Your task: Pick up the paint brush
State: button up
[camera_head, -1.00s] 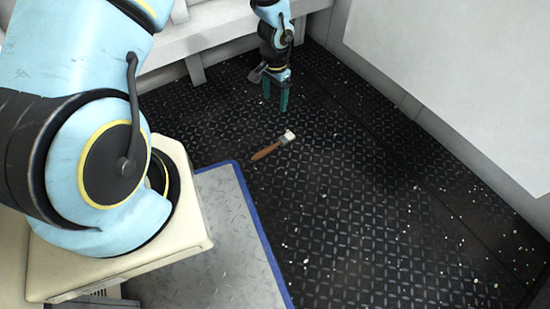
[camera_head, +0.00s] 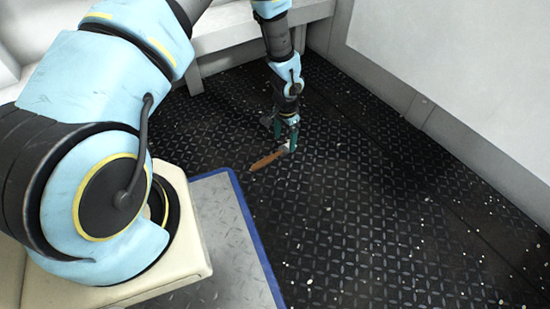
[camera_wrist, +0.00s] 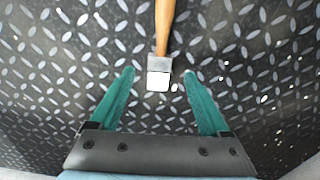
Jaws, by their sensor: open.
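The paint brush (camera_head: 268,160) lies on the dark riveted deck, its brown wooden handle pointing down and left in the head view. In the wrist view the brush (camera_wrist: 160,58) shows its handle running up out of the picture, with a grey metal ferrule and white bristles nearest me. My gripper (camera_head: 288,143) points down at the bristle end of the brush. In the wrist view the teal fingers of my gripper (camera_wrist: 158,76) are open, one on each side of the bristles, with gaps on both sides. Nothing is held between them.
The dark deck (camera_head: 370,215) is clear around the brush, with pale specks scattered on it. A grey plate with a blue edge (camera_head: 245,225) lies to the lower left. A pale bench (camera_head: 232,35) stands at the back, and a pale wall (camera_head: 450,70) rises on the right.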

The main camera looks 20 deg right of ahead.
aim_at(285, 148)
notch_tip(285, 148, down, 4)
jog(key=shift+r+b, duration=0.1)
jog(key=shift+b, duration=0.95)
jog(key=shift+c, duration=0.2)
grip_shut()
